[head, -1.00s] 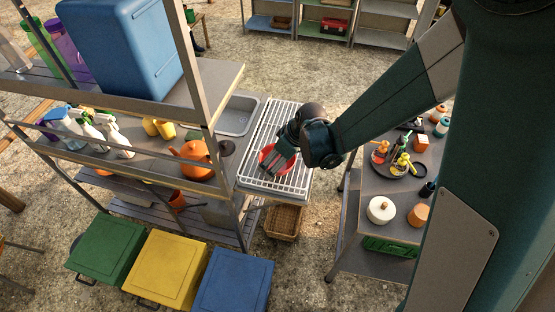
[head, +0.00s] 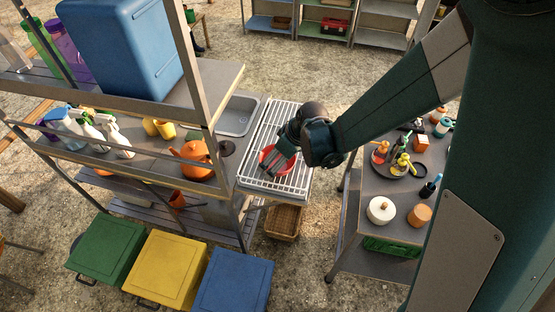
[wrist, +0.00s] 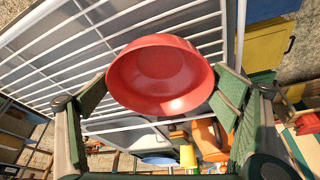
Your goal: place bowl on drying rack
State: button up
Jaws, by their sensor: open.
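The red bowl (head: 268,157) rests on the white wire drying rack (head: 292,182) in the head view, partly hidden by my gripper (head: 279,163). In the wrist view the bowl (wrist: 160,75) sits over the white bars of the rack (wrist: 50,60). My gripper (wrist: 160,100) is open, with one green finger pad on each side of the bowl. The pads are close to its sides; I cannot tell whether either touches it.
A sink basin (head: 237,115) adjoins the rack at its left. An orange teapot (head: 192,160) stands on the counter near a shelf post. A side table (head: 385,192) with jars and a tray stands at the right. A wicker basket (head: 283,222) lies below the rack.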

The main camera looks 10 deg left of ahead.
jog(key=v, duration=1.1)
jog(key=shift+r+p, duration=0.2)
jog(key=shift+p, duration=0.25)
jog(key=shift+s+d, duration=0.1)
jog(key=shift+d, duration=0.05)
dwell(0.5)
jog(key=s+d+r+m+t+h, duration=0.1)
jog(key=s+d+r+m+t, duration=0.15)
jog(key=d+r, duration=0.5)
jog(key=s+d+r+m+t, duration=0.15)
jog(key=d+r+m, duration=0.3)
jog(key=d, duration=0.65)
jog(key=s+d+r+m+h, duration=0.1)
jog(key=s+d+r+m, duration=0.1)
jog(key=s+d, duration=0.3)
jog(key=s+d+r+m+t+h, duration=0.1)
jog(key=s+d+r+m+h, duration=0.1)
jog(key=s+d, duration=0.4)
jog(key=d+r+m, duration=0.1)
jog(key=d+m, duration=0.1)
jog(key=d, duration=0.2)
jog(key=shift+s+m+t, duration=0.2)
jog(key=shift+m+t, duration=0.1)
